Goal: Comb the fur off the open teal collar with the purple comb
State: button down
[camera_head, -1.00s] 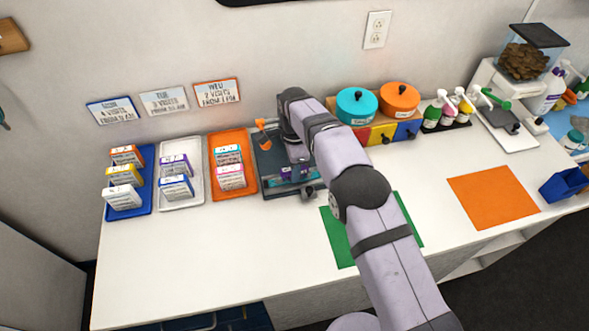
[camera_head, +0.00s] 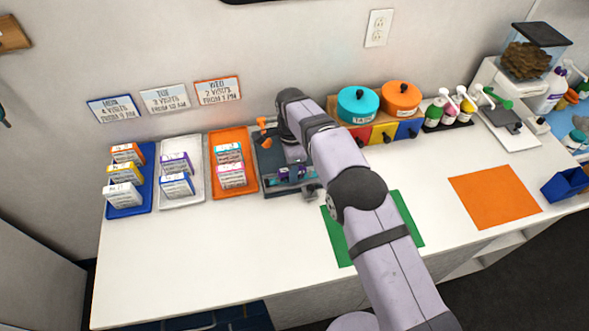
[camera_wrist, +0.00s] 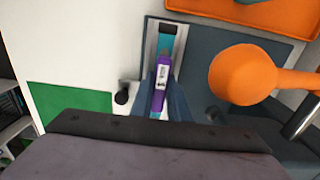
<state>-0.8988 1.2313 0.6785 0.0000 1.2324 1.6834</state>
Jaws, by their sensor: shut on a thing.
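The purple comb (camera_wrist: 161,78) has a white label and sits between the fingers of my gripper (camera_wrist: 160,92), which is shut on it. The teal collar (camera_wrist: 167,42) lies along a pale channel on the dark grooming station, and its end shows just beyond the comb's tip. The comb is in line with the collar and over it; I cannot tell whether they touch. Fur on the collar is too small to make out clearly. In the head view my gripper (camera_head: 291,170) is low over the station, and my wrist hides part of it.
An orange-headed tool (camera_wrist: 240,75) stands close beside my gripper on the station (camera_head: 270,160). An orange tray (camera_head: 232,190) with small boxes is to the left. A green mat (camera_head: 405,215) lies to the right. Teal (camera_head: 357,104) and orange pots stand behind right.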

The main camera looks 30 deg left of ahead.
aim_at(303, 169)
jog(key=shift+s+a+f, duration=0.1)
jog(key=shift+s+a, duration=0.3)
jog(key=shift+w+d, duration=0.1)
jog(key=shift+w+d, duration=0.7)
jog(key=shift+d, duration=0.1)
jog(key=shift+w+d, duration=0.1)
jog(key=shift+w+d, duration=0.7)
jog(key=shift+s+a, duration=0.1)
jog(key=shift+a, duration=0.05)
